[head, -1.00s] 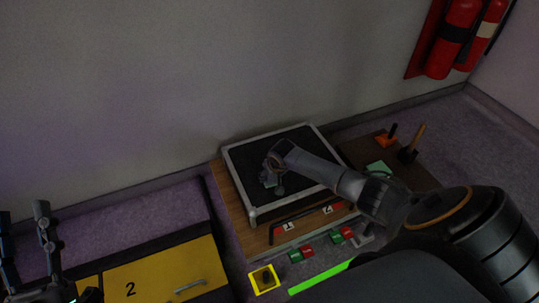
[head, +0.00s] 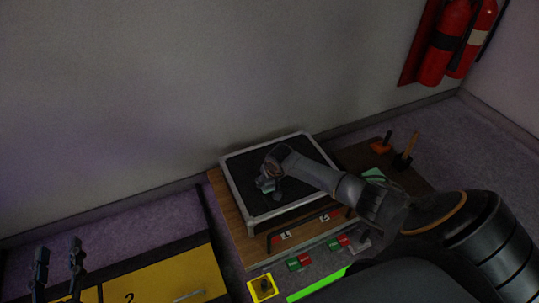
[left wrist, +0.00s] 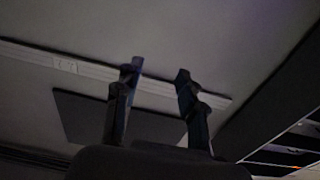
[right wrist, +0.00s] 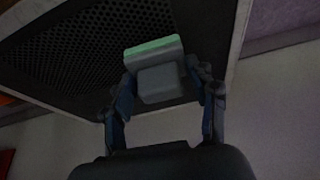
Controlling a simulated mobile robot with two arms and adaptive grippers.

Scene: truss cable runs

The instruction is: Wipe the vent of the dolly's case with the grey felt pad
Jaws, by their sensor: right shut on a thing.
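The dolly's case (head: 251,220) is a black, metal-edged case lying on a wooden-topped dolly (head: 228,211). Its vent is the dark perforated panel, clear in the right wrist view (right wrist: 75,55). My right gripper (head: 266,184) is over the left part of the panel. In the right wrist view it is shut on a grey block with a pale green layer (right wrist: 160,82), apparently the felt pad. The block is against or just off the vent; I cannot tell which. My left gripper (head: 58,260) is open and empty at the lower left, also in the left wrist view (left wrist: 155,85).
A yellow drawer unit marked 2 (head: 160,278) stands left of the dolly. A dark board (head: 400,188) on the right carries a green piece (head: 373,174), an orange item (head: 381,147) and a wooden-handled tool (head: 405,155). Fire extinguishers (head: 440,50) hang on the wall behind.

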